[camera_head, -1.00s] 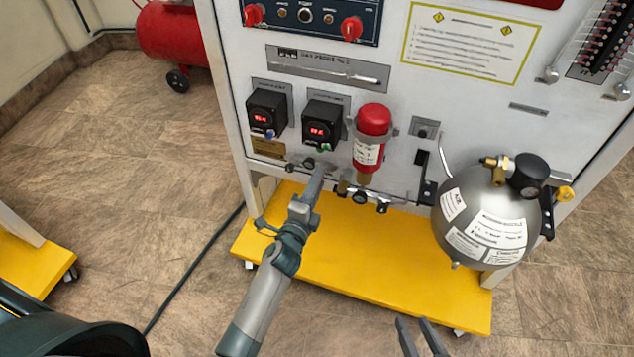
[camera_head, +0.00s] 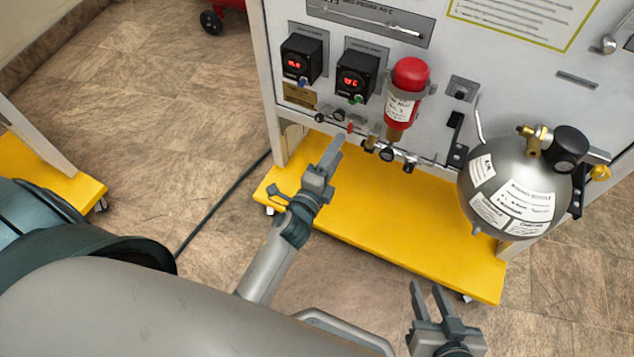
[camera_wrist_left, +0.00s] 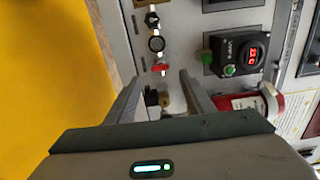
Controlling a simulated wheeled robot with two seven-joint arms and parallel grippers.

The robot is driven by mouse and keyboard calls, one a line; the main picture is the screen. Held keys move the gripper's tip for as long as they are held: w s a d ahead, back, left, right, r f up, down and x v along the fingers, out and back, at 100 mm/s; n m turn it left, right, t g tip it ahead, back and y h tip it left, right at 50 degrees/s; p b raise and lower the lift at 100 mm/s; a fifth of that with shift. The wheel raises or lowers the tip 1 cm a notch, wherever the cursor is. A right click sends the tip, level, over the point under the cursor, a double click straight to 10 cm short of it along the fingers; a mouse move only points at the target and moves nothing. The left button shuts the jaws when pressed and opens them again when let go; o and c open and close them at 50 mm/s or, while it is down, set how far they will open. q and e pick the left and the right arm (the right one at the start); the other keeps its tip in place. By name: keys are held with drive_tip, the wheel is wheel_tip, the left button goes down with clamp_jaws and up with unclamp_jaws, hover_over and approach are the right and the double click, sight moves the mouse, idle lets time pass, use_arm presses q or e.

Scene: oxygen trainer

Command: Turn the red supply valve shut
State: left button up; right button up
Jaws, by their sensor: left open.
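The red valve handle (camera_head: 350,127) is small and sits on the fitting row under the panel's controllers. It also shows in the left wrist view (camera_wrist_left: 160,67), pointing crosswise just beyond and between my fingertips. My left gripper (camera_head: 337,140) appears just below the handle in the head view, its fingers overlapping each other there. I cannot tell the exact gap to the handle. My right gripper (camera_head: 427,288) is open and empty at the lower right, away from the panel.
A red cylinder (camera_head: 409,76) and brass fittings (camera_head: 370,144) are right of the valve. Black gauges (camera_head: 339,114) are beside it. A silver tank (camera_head: 512,188) juts out at right. A yellow base (camera_head: 400,235) lies below.

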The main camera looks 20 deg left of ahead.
use_arm(q)
drive_tip(key=s, duration=1.1)
drive_tip(key=shift+a, duration=0.2)
